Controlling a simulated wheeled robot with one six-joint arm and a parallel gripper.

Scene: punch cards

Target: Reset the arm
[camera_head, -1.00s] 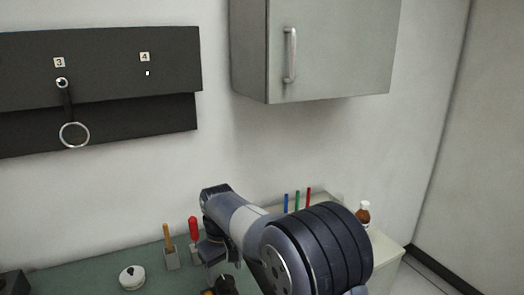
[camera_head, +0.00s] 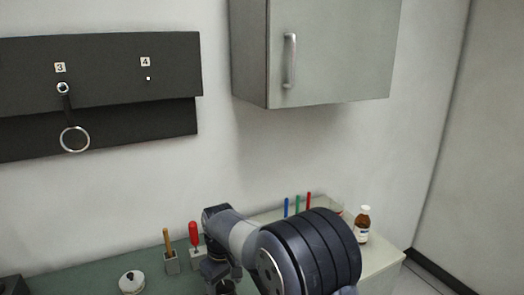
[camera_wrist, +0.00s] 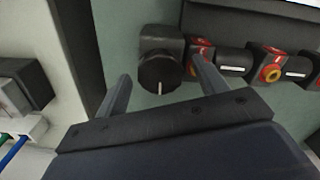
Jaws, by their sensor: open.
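My gripper (camera_wrist: 161,67) shows in the wrist view with its two fingers spread apart. Nothing is held between them. A round black knob with a white pointer line (camera_wrist: 159,73) shows between the fingertips; I cannot tell how far off it is. In the head view my arm reaches over the green bench top, and the gripper end is mostly hidden at the bottom edge.
Red and yellow round fittings (camera_wrist: 271,74) sit right of the knob. On the bench are a white round object (camera_head: 132,282), a red-handled tool (camera_head: 193,233), and a brown bottle (camera_head: 362,224). A cabinet (camera_head: 335,50) and black hook board (camera_head: 110,75) hang above.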

